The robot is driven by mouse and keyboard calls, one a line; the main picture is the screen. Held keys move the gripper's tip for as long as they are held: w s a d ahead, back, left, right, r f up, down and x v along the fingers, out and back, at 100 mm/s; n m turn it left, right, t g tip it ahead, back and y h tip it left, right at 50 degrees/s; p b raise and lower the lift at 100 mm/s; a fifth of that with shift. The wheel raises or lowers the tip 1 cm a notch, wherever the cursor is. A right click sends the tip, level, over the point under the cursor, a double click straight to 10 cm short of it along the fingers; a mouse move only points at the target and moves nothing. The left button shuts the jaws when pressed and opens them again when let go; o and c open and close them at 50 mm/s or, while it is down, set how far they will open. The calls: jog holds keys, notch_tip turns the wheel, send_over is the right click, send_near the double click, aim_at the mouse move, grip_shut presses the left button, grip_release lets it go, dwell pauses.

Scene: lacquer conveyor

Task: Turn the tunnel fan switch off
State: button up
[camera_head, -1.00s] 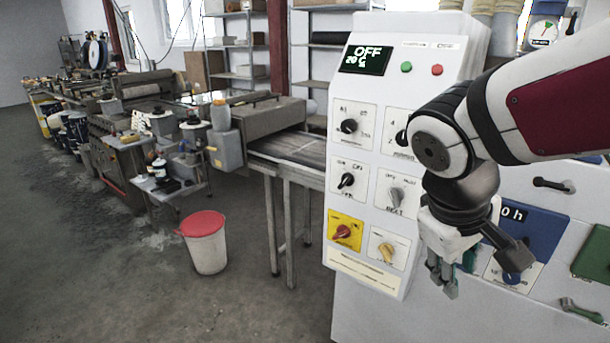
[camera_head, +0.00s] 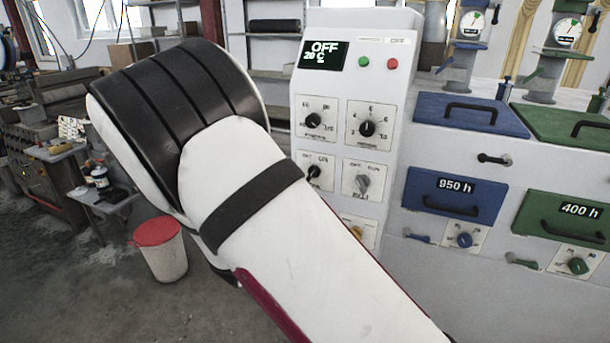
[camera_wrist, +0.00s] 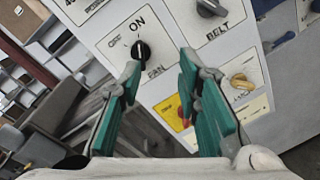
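The fan switch (camera_head: 315,172) is a black knob on a white plate in the left column of the tall control panel (camera_head: 340,135). It also shows in the wrist view (camera_wrist: 141,50), marked ON and FAN, and its handle appears to point toward ON. My gripper (camera_wrist: 160,65) is open and empty in the wrist view. Its teal left finger tip is just below the fan knob in the picture, and the right finger stands off to the right. I cannot tell whether the finger touches the knob. In the head view my arm hides the gripper and the panel's lower left.
The belt switch (camera_wrist: 212,8) is right of the fan switch. A red knob on a yellow plate (camera_wrist: 183,115) and a yellow knob (camera_wrist: 240,82) sit lower. The panel display (camera_head: 324,55) reads OFF. Blue (camera_head: 455,193) and green drawers (camera_head: 575,218) stand at right, a bin (camera_head: 165,255) at left.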

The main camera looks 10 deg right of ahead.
jog(key=w+d+f+n+t+y, duration=0.1)
jog(key=w+d, duration=0.4)
jog(key=w, duration=0.7)
jog(key=shift+w+d+f+n+t+p, duration=0.2)
jog(key=shift+n+t+p, duration=0.15)
jog(key=shift+n, duration=0.15)
grip_shut()
